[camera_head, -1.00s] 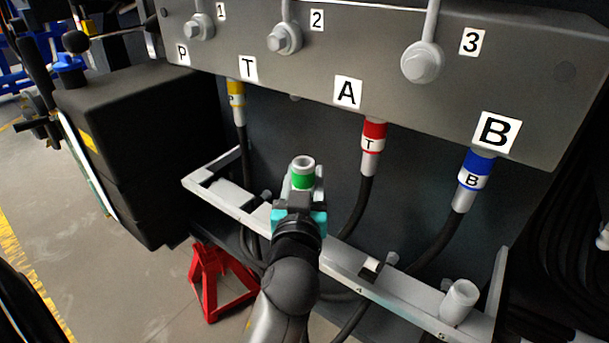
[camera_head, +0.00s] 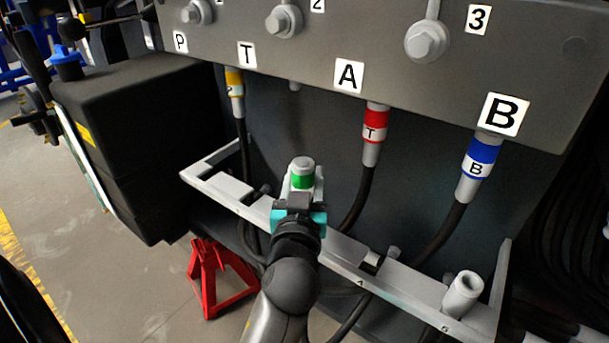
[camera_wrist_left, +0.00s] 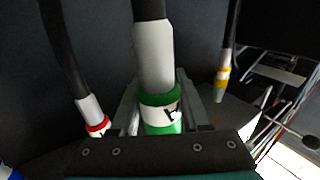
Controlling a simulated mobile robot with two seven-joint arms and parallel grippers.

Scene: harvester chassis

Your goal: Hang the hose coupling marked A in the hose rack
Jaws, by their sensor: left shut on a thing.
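The hose coupling marked A (camera_head: 302,178) is grey with a green band. My left gripper (camera_head: 300,205) is shut on it and holds it roughly upright at the rack, left of its middle. The coupling's green band and black letter also show in the left wrist view (camera_wrist_left: 160,108). The hose rack (camera_head: 335,248) is a long grey bar with notches, below the port panel. The rack's letter A mark (camera_head: 361,283) is right of my gripper. My arm hides part of the rack, and I cannot tell whether the coupling touches it. My right gripper is not in view.
Yellow (camera_head: 235,90), red (camera_head: 374,130) and blue (camera_head: 480,165) couplings hang from the panel (camera_head: 385,35), with black hoses below. A grey cylinder (camera_head: 462,295) stands at the rack's right end. A black box (camera_head: 140,130) and red stand (camera_head: 212,280) are to the left.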

